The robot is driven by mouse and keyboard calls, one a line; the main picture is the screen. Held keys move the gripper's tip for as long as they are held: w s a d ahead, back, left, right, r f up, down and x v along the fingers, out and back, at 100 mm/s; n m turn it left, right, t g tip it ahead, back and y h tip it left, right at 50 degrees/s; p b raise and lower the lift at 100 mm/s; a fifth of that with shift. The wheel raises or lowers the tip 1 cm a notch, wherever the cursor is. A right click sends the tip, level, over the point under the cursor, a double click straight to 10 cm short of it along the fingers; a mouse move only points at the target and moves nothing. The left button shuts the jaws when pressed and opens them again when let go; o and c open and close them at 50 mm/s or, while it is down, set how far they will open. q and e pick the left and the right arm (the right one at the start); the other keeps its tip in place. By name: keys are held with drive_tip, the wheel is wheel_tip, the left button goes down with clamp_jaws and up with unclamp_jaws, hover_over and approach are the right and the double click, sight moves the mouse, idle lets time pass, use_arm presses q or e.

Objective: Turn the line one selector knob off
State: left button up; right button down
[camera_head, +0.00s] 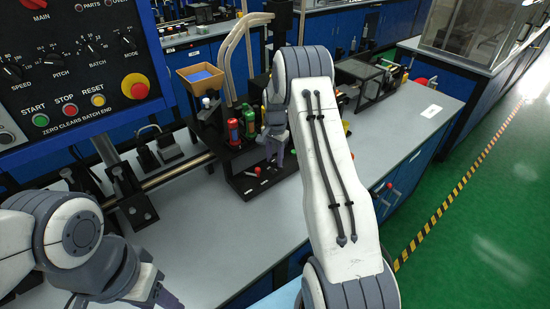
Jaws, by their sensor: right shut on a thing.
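My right arm reaches across the bench to a black stand (247,187) that carries a red body (234,130) and a green body (249,122). My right gripper (275,153) points down just right of these bodies. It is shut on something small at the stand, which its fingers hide. No line one selector knob shows clearly, and I cannot read its position. My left gripper (166,298) is low at the bottom left, away from the stand and partly cut off by the frame. Its fingers are too unclear to judge.
A control panel (70,75) with several knobs, lit buttons and a red emergency button (135,86) stands at the upper left. A small lever with a red tip (257,170) is on the stand. A cardboard bin (200,78) is behind. The grey bench (215,245) is clear in front.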

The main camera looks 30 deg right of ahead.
sight(275, 160)
drive_tip(key=shift+w+r+m, duration=0.1)
drive_tip(key=shift+m, duration=0.5)
drive_tip(key=c, duration=0.5)
unclamp_jaws()
wheel_tip(275, 160, up, 10)
drive_tip(key=b, duration=0.1)
drive_tip(key=shift+r+b, duration=0.2)
drive_tip(key=shift+b, duration=0.2)
